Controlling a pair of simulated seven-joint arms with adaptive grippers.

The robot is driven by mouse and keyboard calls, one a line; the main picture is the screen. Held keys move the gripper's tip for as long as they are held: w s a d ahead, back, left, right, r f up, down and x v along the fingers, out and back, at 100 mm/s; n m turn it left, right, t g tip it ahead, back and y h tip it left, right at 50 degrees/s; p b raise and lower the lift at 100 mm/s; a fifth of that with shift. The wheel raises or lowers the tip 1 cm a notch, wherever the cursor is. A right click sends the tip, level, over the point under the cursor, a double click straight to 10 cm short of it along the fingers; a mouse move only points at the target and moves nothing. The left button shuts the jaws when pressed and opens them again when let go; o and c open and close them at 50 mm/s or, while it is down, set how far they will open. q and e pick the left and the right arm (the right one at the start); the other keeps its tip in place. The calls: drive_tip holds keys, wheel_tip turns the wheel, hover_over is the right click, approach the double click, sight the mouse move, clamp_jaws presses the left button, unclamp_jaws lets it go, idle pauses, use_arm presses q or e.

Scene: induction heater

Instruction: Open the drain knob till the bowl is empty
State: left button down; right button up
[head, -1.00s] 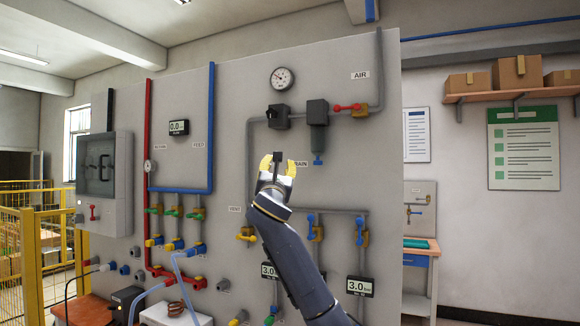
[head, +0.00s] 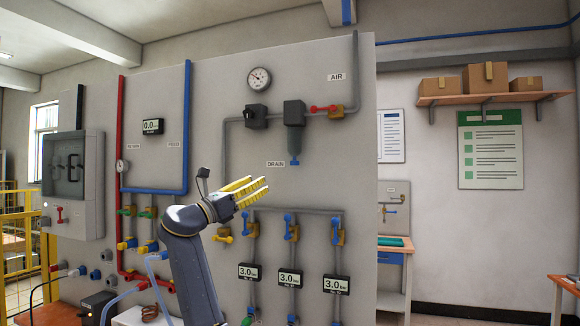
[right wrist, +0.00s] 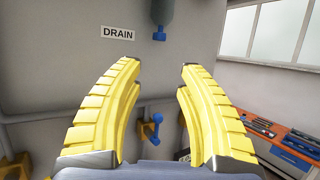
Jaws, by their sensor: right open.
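The filter bowl (head: 294,138) hangs under a dark housing on the grey panel, right of a regulator. The blue drain knob (head: 294,163) is at its bottom, beside the DRAIN label (head: 275,164). My right gripper (head: 259,184) is open and empty, with yellow fingers, below and left of the knob in the head view. In the right wrist view the knob (right wrist: 159,35) and the lower bowl (right wrist: 162,12) show beyond and above the open fingertips (right wrist: 160,66), apart from them. The liquid level in the bowl cannot be made out. My left gripper is not in view.
A grey pipe (head: 300,209) with blue-handled valves (head: 291,227) runs below the drain. A red-handled air valve (head: 324,108) is right of the bowl, and a round gauge (head: 260,78) is up left.

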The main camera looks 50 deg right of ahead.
sight(295, 161)
drive_tip(key=x, duration=1.6)
drive_tip(key=shift+r, duration=0.1)
clamp_jaws()
